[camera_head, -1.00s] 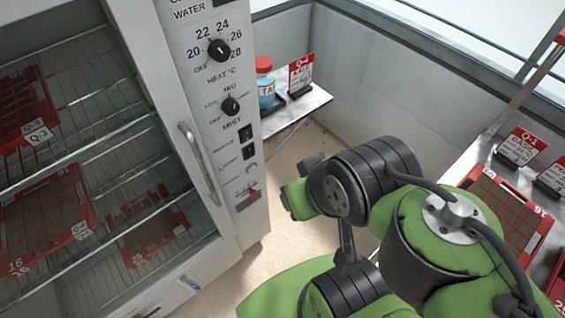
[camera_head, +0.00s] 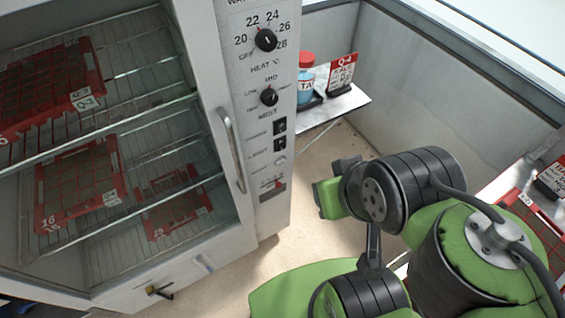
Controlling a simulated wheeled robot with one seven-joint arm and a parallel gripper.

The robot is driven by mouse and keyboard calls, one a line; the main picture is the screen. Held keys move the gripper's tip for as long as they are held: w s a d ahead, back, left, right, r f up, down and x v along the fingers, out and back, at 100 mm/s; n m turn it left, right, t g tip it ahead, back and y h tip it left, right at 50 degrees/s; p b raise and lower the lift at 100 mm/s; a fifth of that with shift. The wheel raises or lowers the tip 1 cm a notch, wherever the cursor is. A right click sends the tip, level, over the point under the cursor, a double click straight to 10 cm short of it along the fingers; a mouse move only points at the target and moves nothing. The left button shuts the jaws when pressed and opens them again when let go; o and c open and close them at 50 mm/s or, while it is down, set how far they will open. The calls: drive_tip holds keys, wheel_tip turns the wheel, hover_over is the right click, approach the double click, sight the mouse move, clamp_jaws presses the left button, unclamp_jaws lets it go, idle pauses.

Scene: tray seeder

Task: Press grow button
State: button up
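The seeder cabinet's grey control panel (camera_head: 279,216) stands left of the picture's middle. Below its two dials are an upper black switch (camera_head: 280,127) and a lower black switch (camera_head: 280,144). A small round pale button (camera_head: 281,160) is under them, and a small red-marked part (camera_head: 273,184) is lower still. Their labels are too small to read, so I cannot tell which is the grow button. My green and black arm is folded at the lower right, apart from the panel. I cannot make out any gripper fingers.
The glass-fronted cabinet holds red trays (camera_head: 97,75) on wire shelves, with a vertical handle (camera_head: 231,150) beside the panel. A shelf (camera_head: 349,101) right of it carries a red-capped bottle (camera_head: 306,78) and a Q-4 sign (camera_head: 342,72). Floor shows between cabinet and arm.

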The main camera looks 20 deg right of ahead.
clamp_jaws()
idle(1.4)
